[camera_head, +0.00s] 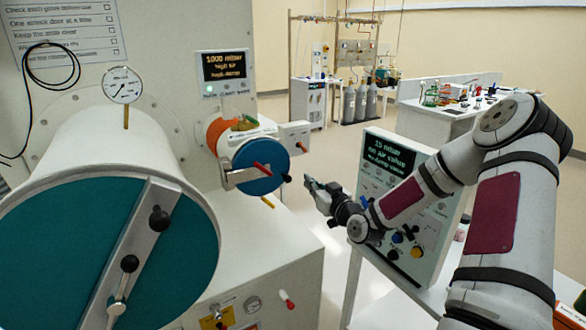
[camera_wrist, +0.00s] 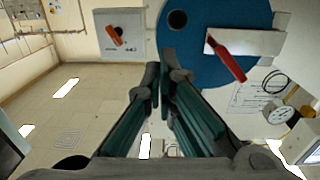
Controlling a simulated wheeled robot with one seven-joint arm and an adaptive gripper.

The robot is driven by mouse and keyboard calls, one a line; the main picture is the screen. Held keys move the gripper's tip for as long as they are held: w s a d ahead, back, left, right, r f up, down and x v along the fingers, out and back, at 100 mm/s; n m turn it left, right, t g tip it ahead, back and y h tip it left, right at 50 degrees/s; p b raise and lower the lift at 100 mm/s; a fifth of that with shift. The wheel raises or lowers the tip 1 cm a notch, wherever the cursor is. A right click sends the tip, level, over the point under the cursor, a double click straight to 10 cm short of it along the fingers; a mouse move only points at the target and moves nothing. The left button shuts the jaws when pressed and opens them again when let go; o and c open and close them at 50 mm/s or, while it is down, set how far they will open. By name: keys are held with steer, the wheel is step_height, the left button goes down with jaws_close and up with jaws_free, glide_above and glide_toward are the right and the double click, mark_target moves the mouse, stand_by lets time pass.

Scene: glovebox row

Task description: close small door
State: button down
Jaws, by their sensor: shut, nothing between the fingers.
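The small door is a blue disc (camera_head: 258,180) on the front of the small chamber, with a red handle (camera_head: 262,168) and a black knob (camera_head: 286,178). I cannot tell if it is fully seated. In the wrist view the blue disc (camera_wrist: 212,12) fills the upper middle, with the red handle (camera_wrist: 226,58) on a pale bar to its right. My gripper (camera_head: 310,183) is just right of the door, apart from it in the head view. In the wrist view my gripper (camera_wrist: 163,76) is shut and empty, its fingertips near the disc's lower left edge.
The large chamber's teal door (camera_head: 70,240) is at the left. A white box with a red lever (camera_head: 294,134) sits behind the small door. A control panel (camera_head: 385,155) on a stand is close to my arm. Open floor lies behind, toward a lab bench (camera_head: 450,110).

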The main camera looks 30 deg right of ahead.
mark_target(288, 162)
steer(key=w, duration=1.1)
steer(key=shift+w, duration=0.15)
steer(key=shift+w+b, duration=0.5)
steer(key=shift+w, duration=0.55)
steer(key=shift+d+r, duration=0.1)
steer(key=shift+r, duration=0.15)
steer(key=shift+s, duration=0.1)
